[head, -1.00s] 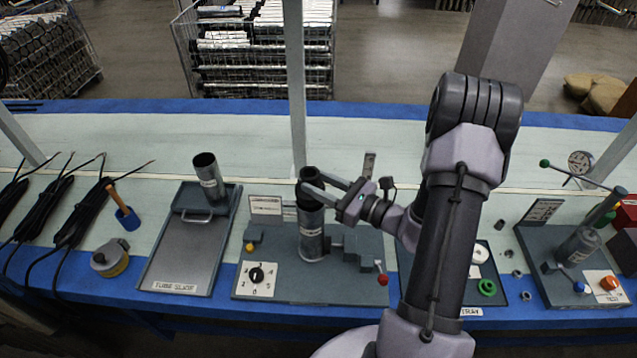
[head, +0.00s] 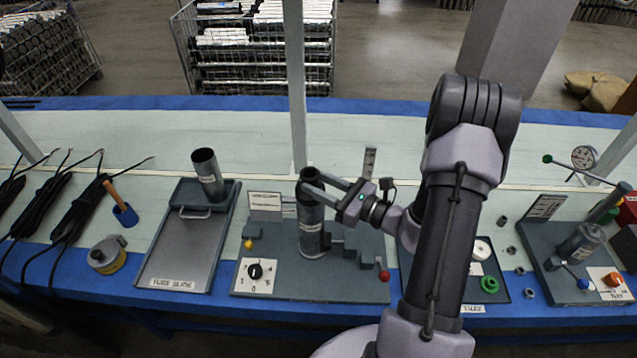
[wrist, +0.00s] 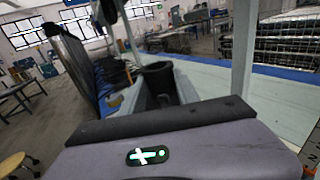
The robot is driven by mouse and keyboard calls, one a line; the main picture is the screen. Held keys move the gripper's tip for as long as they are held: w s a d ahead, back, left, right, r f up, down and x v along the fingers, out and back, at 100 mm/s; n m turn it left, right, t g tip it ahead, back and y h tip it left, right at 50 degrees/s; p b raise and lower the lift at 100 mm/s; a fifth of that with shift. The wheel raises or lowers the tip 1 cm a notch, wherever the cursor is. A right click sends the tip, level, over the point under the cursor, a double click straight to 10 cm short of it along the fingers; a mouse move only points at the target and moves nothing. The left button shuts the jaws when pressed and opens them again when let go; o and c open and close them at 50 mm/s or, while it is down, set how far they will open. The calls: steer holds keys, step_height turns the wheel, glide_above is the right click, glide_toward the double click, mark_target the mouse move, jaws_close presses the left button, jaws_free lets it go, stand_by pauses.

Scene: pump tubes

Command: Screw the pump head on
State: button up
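A metal pump tube (head: 312,242) stands upright in the grey fixture in the middle of the bench. A dark cylindrical piece at its top, which looks like the pump head (head: 310,174), also shows in the wrist view (wrist: 157,72). My gripper (head: 311,186) reaches in from the right, level, with one finger on the near side and one on the far side of this top piece. Whether the fingers press on it or stand slightly apart cannot be told. The joint between head and tube is partly hidden by the near finger.
The fixture (head: 318,284) has a numbered dial (head: 255,271) and a red-knobbed lever (head: 384,275). A test station (head: 580,255) stands at right. A post rises behind the fixture.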

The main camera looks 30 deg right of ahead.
steer(key=o, duration=0.5)
steer(key=shift+c, duration=0.2)
steer(key=p+v, duration=0.3)
steer(key=v, duration=1.4)
steer(key=shift+s+p, duration=0.25)
steer(key=shift+p, duration=0.15)
steer(key=shift+d, duration=0.1)
